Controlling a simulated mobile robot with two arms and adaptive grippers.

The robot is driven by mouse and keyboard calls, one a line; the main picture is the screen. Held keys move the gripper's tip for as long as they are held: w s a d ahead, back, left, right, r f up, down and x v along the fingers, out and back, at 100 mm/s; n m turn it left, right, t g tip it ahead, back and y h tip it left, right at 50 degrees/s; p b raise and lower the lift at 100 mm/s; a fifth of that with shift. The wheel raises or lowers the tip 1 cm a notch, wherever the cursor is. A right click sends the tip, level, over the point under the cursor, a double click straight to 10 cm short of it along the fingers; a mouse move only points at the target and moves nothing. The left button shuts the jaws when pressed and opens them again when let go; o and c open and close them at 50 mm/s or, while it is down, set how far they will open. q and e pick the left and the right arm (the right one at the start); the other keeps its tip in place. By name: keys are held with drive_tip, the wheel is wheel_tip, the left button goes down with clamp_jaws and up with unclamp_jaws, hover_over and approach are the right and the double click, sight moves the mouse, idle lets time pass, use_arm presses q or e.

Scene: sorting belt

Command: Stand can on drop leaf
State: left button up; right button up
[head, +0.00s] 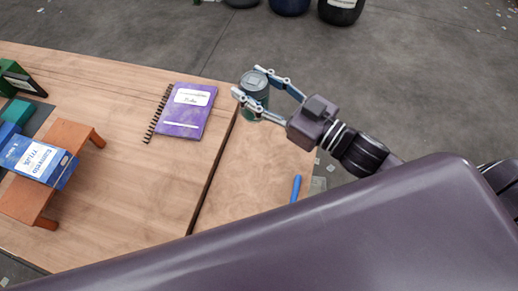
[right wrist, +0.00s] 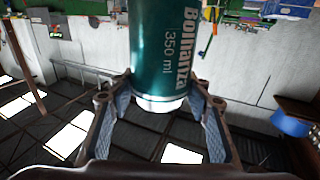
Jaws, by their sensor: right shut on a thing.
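A teal can (head: 254,88) is upright, or nearly so, at the far end of the drop leaf (head: 245,170). The drop leaf is the wooden section right of the dark seam. My right gripper (head: 248,84) is shut around the can's upper part, one finger on each side. My left gripper is not in view.
A purple spiral notebook (head: 186,111) lies on the main tabletop (head: 130,190), left of the seam. A blue-handled item (head: 296,188) is at the leaf's right edge. A small orange stand (head: 72,135) with a blue box (head: 38,160) is far left. The leaf's middle is clear.

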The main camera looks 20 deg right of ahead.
drive_tip(key=shift+s+r+n+g+y, duration=0.15)
drive_tip(key=shift+s+n+g+y, duration=0.1)
drive_tip(key=shift+n+g+y, duration=0.5)
drive_tip(key=shift+d+r+n+y+b, duration=0.1)
drive_tip(key=shift+r+n+y+b, duration=0.1)
drive_tip(key=shift+n+y+b, duration=0.1)
drive_tip(key=shift+d+r+g, duration=0.1)
drive_tip(key=shift+g, duration=0.15)
drive_tip(key=shift+w+d+y, duration=0.1)
drive_tip(key=shift+y, duration=0.15)
wheel_tip(320, 180, down, 5)
drive_tip(key=shift+f, duration=0.15)
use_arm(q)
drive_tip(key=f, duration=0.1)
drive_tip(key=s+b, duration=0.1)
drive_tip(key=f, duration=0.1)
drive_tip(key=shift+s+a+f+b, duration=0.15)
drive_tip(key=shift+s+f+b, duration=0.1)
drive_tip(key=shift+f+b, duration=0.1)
use_arm(e)
wheel_tip(320, 180, down, 15)
drive_tip(key=shift+r, duration=0.2)
